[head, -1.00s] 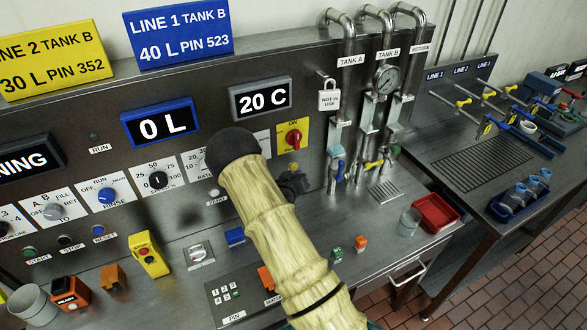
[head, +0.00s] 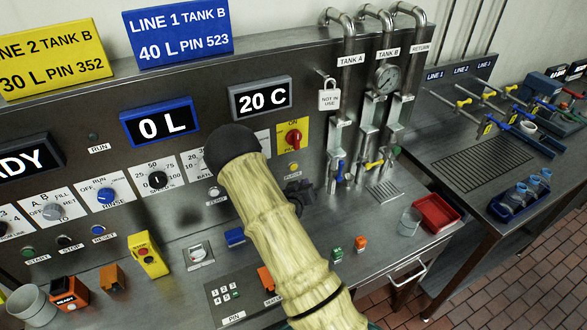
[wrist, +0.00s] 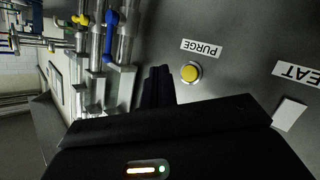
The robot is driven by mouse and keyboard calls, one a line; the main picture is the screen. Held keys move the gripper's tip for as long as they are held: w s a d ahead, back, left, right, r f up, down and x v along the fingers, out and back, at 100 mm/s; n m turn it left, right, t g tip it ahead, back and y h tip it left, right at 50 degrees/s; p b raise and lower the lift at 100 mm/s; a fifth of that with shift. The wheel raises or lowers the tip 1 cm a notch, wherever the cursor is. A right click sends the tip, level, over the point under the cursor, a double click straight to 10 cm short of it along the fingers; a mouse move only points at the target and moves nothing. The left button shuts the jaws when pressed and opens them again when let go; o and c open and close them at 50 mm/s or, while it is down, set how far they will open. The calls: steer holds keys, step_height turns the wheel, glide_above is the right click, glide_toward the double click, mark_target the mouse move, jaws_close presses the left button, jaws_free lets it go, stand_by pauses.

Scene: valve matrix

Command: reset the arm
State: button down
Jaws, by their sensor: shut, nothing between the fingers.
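My arm, in a pale yellow sleeve (head: 272,225), reaches across the middle of the head view. My gripper (head: 298,190) is dark and partly hidden behind the arm, in front of the panel below the yellow purge button (head: 294,166). In the wrist view my gripper (wrist: 158,88) is shut and empty. The purge button (wrist: 190,73) is just right of the fingertips there, apart from them. The blue valve handle (head: 340,172) on the tank A pipe is right of the gripper; it also shows in the wrist view (wrist: 122,50).
The steel panel carries knobs and displays, including one reading 0 L (head: 160,123). On the bench stand a keypad (head: 232,293), a glass (head: 410,221) and a red tray (head: 436,212). A second bench (head: 484,163) stands at the right.

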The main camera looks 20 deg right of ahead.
stand_by(0.4)
steer(key=s+a+r+g+y+b, duration=0.1)
steer(key=s+a+r+g+y, duration=0.1)
steer(key=s+a+r+y, duration=0.3)
steer(key=s+a+r+g+y, duration=0.1)
steer(key=s+a+g+y, duration=0.1)
steer(key=s+a, duration=0.35)
steer(key=s+a+r+n+g+y, duration=0.1)
steer(key=s+a+r+g, duration=0.1)
steer(key=s, duration=0.5)
steer(key=s+a+r+n+g+y+b, duration=0.1)
steer(key=s+a+r+g, duration=0.1)
steer(key=s+a+r, duration=0.2)
steer(key=s, duration=0.3)
steer(key=shift+s+a+r+n+y, duration=0.2)
steer(key=shift+s+a+n+y, duration=0.1)
steer(key=shift+n, duration=0.1)
steer(key=shift+d, duration=0.1)
